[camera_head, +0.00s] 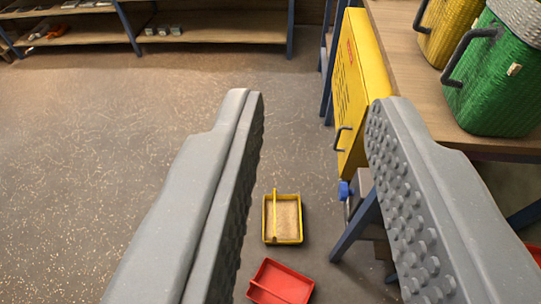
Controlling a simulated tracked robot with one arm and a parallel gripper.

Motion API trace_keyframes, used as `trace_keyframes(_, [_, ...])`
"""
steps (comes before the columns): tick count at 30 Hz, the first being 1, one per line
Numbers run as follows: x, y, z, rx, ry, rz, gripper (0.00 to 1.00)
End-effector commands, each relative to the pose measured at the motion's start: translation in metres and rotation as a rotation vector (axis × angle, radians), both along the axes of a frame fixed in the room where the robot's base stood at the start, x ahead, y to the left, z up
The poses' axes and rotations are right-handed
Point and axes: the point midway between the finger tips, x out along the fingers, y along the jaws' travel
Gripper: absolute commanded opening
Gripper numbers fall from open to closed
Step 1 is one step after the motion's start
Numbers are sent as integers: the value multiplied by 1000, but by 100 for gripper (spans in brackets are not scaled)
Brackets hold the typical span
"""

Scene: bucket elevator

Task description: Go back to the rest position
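My gripper (314,103) is open in the camera view. Its two grey fingers stand wide apart, with studded pads on their inner faces. Nothing is between the pads; the floor shows through the gap. The right finger overlaps the edge of the wooden table and part of the yellow panel in the picture; I cannot tell if it touches either.
A wooden table (405,62) at right carries a green container (500,85) and a yellow one (447,30). A yellow panel (352,95) with a handle stands beside it. A yellow tray (283,220) and red tray (282,283) lie below. Shelves (210,27) stand behind; left floor is clear.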

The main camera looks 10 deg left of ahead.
Motion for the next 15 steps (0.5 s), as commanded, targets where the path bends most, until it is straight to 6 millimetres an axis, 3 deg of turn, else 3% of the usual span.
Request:
trace_keyframes(8, [0,0,17,1,0,0,31])
trace_keyframes(15, [0,0,67,2,0,0,31])
